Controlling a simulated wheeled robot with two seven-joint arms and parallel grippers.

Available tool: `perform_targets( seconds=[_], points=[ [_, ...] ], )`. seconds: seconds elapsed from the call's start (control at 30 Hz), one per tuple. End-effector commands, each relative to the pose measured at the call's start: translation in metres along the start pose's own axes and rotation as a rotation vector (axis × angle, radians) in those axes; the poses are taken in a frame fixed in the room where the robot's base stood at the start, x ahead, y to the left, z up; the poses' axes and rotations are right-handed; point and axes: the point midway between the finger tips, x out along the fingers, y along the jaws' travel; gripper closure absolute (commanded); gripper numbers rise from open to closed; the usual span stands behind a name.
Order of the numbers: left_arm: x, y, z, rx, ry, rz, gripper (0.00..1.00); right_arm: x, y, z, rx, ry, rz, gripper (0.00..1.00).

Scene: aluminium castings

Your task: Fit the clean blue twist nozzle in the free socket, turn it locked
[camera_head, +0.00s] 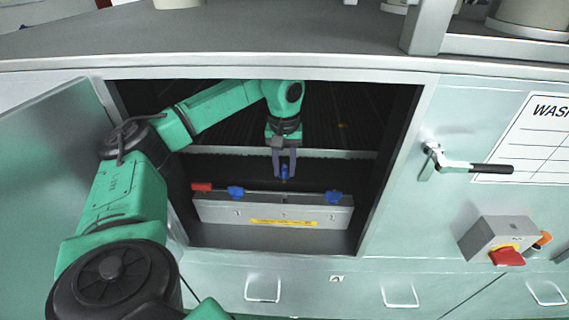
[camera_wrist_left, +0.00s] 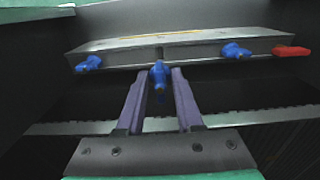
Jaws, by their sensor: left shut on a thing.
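My left gripper (camera_head: 285,170) is inside the open cabinet, its purple fingers shut on a blue twist nozzle (camera_head: 284,173). In the left wrist view the held nozzle (camera_wrist_left: 158,76) sits between the fingertips, in front of the middle of the grey manifold bar (camera_wrist_left: 190,46). In the head view the nozzle is just above the bar (camera_head: 215,211). Two other blue nozzles are on the bar, one left (camera_head: 236,193) and one right (camera_head: 333,197). The free socket is not clearly visible; the gap between these nozzles lies behind the held one. My right gripper is not in view.
A red part (camera_head: 201,187) is at the bar's left end in the head view. The cabinet door (camera_head: 50,190) stands open at left. A ribbed dark interior surrounds my arm. A lever handle (camera_head: 480,168) and a grey box with a red switch (camera_head: 507,256) are outside at right.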

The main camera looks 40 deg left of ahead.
Motion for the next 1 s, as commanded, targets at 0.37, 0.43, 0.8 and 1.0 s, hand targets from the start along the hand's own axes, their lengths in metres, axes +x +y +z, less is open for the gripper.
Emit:
perform_targets(
  seconds=[0.37,0.43,0.8,1.0],
  points=[
    [0.028,0.0,0.005,0.001,0.002,0.001,1.0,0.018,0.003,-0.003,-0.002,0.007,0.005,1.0],
    [0.037,0.0,0.005,0.001,0.002,0.0,1.0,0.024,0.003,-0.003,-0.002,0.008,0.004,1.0],
    [0.058,0.0,0.004,0.001,0.003,0.001,1.0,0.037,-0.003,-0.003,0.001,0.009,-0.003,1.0],
    [0.058,0.0,0.004,0.001,0.003,0.001,1.0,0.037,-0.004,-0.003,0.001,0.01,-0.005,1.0]
  ],
)
